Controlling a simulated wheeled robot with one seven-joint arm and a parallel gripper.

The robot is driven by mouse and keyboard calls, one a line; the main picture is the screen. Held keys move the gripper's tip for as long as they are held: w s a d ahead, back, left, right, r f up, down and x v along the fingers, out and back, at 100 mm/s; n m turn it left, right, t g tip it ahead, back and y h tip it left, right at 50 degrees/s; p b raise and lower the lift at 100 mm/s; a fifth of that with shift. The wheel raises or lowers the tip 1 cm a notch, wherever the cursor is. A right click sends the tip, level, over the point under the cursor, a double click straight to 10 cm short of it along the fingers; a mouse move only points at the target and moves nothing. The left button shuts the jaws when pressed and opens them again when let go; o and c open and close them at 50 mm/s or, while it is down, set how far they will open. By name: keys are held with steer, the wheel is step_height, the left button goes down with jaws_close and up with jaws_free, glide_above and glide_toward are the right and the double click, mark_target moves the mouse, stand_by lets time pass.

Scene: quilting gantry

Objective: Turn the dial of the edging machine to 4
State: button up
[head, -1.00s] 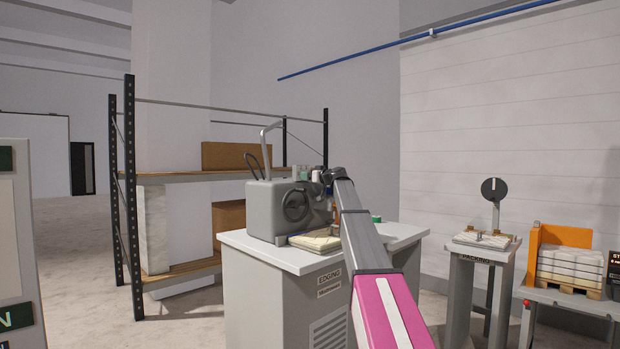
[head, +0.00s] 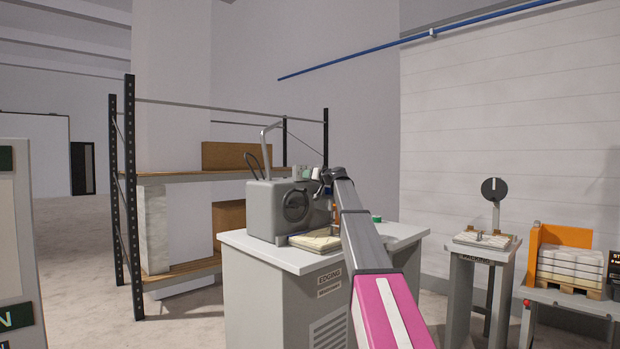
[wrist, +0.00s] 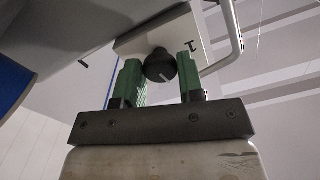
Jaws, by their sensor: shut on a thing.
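The edging machine (head: 265,207) is a grey box with a large round front disc, standing on a white-topped cabinet (head: 260,249) labelled EDGING. In the wrist view its dial (wrist: 158,66) is a black knob with a white pointer line, which slants in the picture. My gripper (wrist: 160,78) has its green fingers on both sides of the dial, shut on it. In the head view my arm hides the dial and the fingers.
Folded cloth (head: 316,240) lies on the cabinet top before the machine, with spools (head: 302,172) on the machine. A bent metal rail (wrist: 232,40) passes right of the fingers. A packing stand (head: 478,258) is at right, shelving (head: 180,269) behind at left.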

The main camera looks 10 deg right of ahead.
steer(key=shift+m, duration=1.2)
steer(key=o, duration=0.9)
steer(key=shift+s, duration=0.1)
steer(key=v, duration=1)
steer(key=shift+s+d, duration=0.25)
